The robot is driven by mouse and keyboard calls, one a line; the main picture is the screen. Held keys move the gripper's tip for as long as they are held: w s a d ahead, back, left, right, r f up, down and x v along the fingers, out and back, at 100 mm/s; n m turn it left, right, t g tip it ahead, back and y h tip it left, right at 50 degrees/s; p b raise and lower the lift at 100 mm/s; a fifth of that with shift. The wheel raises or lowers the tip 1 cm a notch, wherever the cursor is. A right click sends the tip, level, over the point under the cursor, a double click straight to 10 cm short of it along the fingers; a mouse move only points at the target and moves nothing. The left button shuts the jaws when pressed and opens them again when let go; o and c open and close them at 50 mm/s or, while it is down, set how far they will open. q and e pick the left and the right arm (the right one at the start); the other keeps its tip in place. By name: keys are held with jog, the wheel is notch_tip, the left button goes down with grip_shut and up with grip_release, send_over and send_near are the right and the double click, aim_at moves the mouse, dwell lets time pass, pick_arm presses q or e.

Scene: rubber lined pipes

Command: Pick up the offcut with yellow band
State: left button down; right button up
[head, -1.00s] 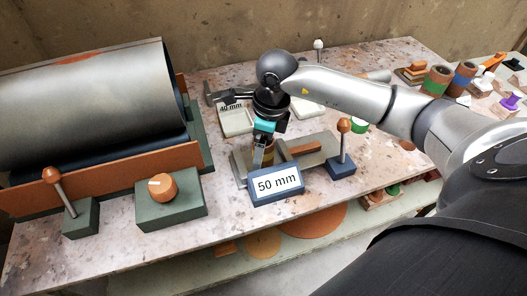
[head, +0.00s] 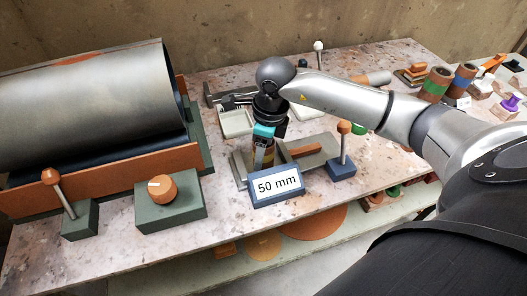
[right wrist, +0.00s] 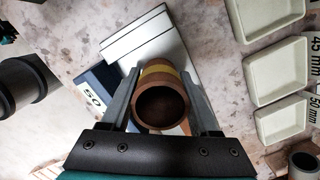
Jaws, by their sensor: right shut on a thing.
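The offcut with yellow band (right wrist: 160,98) is a short brown pipe piece with a dark hollow bore, and its yellow band shows along the far rim in the right wrist view. My right gripper (right wrist: 163,100) is shut on it, with one finger on each side. In the head view the right gripper (head: 263,155) points down behind the 50 mm block, and the offcut is mostly hidden there by the gripper and block. My left gripper is not in view.
The blue 50 mm block (head: 277,187) stands in front of a grey plate fixture (head: 318,150). An orange-knobbed lever (head: 343,150) is to its right. A large grey pipe (head: 90,100) lies at left. Pale trays (right wrist: 275,75) sit nearby. Banded offcuts (head: 437,84) stand at the right.

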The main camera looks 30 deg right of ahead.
grip_shut()
jog(key=shift+r, duration=0.15)
